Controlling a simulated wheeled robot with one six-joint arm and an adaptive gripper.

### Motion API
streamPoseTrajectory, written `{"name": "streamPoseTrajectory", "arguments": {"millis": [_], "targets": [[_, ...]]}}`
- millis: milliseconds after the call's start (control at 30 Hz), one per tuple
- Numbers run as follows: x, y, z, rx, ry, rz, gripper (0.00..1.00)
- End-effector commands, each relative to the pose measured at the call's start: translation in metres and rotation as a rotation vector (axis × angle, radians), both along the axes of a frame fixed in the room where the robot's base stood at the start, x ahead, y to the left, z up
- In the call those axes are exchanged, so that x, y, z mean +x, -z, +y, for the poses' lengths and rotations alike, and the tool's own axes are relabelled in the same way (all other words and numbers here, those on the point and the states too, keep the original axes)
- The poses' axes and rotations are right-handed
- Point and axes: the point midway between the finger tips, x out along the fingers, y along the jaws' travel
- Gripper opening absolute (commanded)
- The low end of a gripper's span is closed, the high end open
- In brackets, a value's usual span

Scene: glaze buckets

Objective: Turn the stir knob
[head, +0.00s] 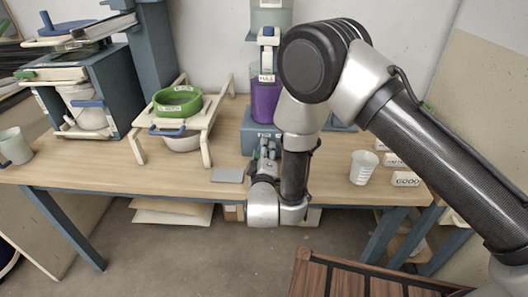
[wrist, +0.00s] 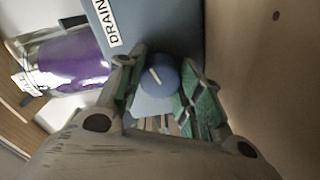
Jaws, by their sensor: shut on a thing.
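The stir knob (wrist: 158,80) is a round blue knob with a white pointer line, on the front of a blue-grey base box (wrist: 183,28) marked DRAIN. In the wrist view the green-padded fingers of my gripper (wrist: 163,88) stand on either side of the knob and are shut on it. The pointer line tilts slightly to the left at its top. In the head view my gripper (head: 267,150) is at the front of the base box (head: 252,133), and the knob is hidden there. A clear container of purple glaze (head: 265,102) stands above the box.
To the left are a wooden stand with a green ring sieve (head: 177,102) and a blue frame holding a white bucket (head: 84,108). A white cup (head: 363,168) and label blocks (head: 405,179) are at right. A grey plate (head: 228,175) lies near the table's front edge.

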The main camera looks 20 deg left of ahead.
Motion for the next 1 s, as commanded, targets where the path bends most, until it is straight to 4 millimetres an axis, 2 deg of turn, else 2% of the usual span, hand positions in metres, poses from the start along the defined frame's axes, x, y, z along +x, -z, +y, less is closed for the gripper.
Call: {"name": "streamPoseTrajectory", "arguments": {"millis": [400, 933, 967, 1000], "targets": [[-0.0002, 0.0017, -0.0009, 0.175, 0.001, 0.044, 0.12], [-0.0002, 0.0021, -0.0011, 0.198, 0.002, 0.051, 0.12], [-0.0003, 0.0021, -0.0012, 0.198, 0.002, 0.051, 0.37], [-0.0002, 0.0021, -0.0011, 0.198, 0.002, 0.051, 0.45]]}}
